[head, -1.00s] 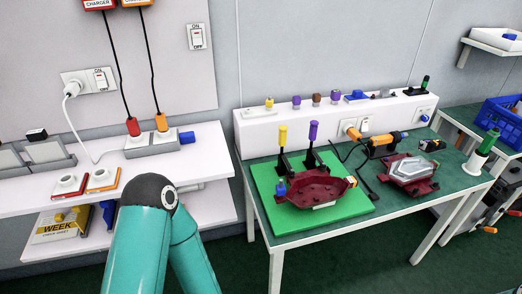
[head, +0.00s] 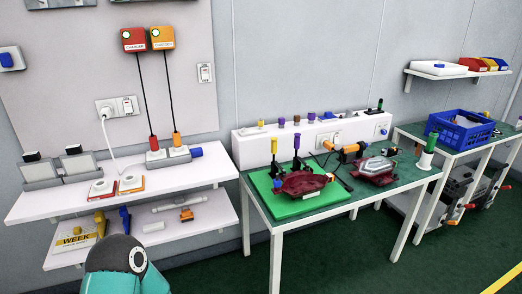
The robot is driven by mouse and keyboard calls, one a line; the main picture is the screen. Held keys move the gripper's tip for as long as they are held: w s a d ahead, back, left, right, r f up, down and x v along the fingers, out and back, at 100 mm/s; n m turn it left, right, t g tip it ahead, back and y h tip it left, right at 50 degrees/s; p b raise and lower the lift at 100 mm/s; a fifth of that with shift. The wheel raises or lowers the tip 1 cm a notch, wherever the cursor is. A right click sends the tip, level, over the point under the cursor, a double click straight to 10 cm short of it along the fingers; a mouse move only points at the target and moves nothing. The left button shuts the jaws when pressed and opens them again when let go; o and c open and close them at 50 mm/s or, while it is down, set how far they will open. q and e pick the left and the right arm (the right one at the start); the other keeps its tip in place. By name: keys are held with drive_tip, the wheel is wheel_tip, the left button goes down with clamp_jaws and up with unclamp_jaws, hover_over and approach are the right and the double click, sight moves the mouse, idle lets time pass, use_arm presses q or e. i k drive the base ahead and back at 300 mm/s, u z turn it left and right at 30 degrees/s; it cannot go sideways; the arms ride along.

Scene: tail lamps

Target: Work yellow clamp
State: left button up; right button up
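A yellow-handled clamp (head: 274,151) stands upright at the back of the green mat (head: 284,212) on the middle table. A purple-handled clamp (head: 296,146) stands just right of it. Part of one of my teal arms shows at the bottom left, well away from the clamps. Neither gripper is in view.
A second red lamp part (head: 374,169) and an orange tool (head: 350,148) lie to the right on the table (head: 262,221). A white shelf unit (head: 60,199) stands left. A blue crate (head: 459,131) sits on the right table. Green floor lies open in front.

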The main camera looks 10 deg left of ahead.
sight(274, 150)
drive_tip(key=u, duration=0.4)
drive_tip(key=i, duration=1)
